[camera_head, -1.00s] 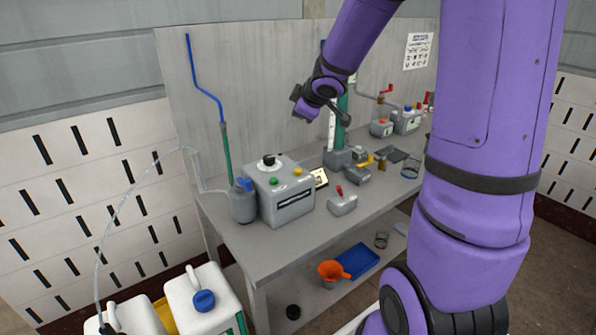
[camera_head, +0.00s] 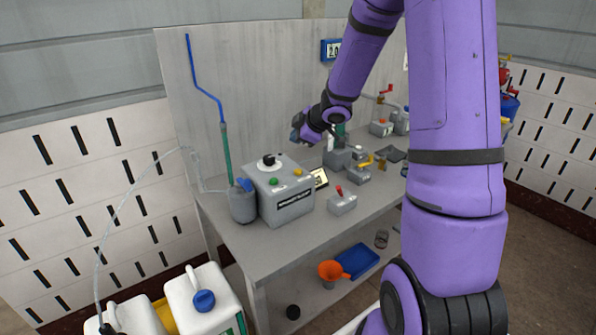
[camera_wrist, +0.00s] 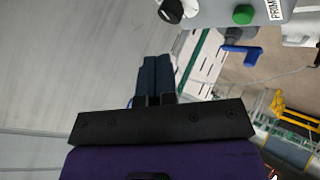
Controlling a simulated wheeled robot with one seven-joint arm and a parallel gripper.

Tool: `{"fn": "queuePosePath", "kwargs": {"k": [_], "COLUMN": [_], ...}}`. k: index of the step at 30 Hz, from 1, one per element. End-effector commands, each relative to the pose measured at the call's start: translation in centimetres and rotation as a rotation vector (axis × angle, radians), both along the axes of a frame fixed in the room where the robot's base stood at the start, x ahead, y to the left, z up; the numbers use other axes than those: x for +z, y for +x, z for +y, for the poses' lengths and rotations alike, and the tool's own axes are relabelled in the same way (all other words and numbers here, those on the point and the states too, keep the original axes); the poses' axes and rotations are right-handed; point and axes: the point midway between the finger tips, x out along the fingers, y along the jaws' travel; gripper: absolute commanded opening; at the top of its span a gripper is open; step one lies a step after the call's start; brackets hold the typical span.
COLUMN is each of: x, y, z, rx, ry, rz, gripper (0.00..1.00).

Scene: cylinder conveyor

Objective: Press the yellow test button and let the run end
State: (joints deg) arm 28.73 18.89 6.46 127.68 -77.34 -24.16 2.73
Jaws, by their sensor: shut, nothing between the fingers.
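The yellow test button (camera_head: 298,172) is on the top right of the grey box-shaped unit (camera_head: 290,205) on the bench. A green button (camera_head: 273,181) and a black knob (camera_head: 268,160) are on the same top. My gripper (camera_head: 296,135) is in the air above and behind the unit, apart from the yellow button. In the wrist view my gripper's fingers (camera_wrist: 155,62) are together and empty. The wrist view also shows the green button (camera_wrist: 243,14) and black knob (camera_wrist: 171,10) at its upper edge, but not the yellow button.
A grey canister (camera_head: 242,205) with a blue valve stands left of the unit. A small tilted display (camera_head: 319,178) and a grey block with a red switch (camera_head: 342,202) are at its right. The backboard (camera_head: 265,85) rises behind. White jugs (camera_head: 215,305) stand on the floor at front left.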

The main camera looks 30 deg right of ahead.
Motion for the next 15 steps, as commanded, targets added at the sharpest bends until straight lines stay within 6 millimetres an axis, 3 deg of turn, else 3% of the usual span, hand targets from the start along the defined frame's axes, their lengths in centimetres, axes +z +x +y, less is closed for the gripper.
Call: {"fn": "queuePosePath", "kwargs": {"k": [15], "x": [-6.3], "y": [0.0], "z": [0.0], "rx": [-0.002], "ry": [0.002], "rz": [0.004], "gripper": [0.0]}}
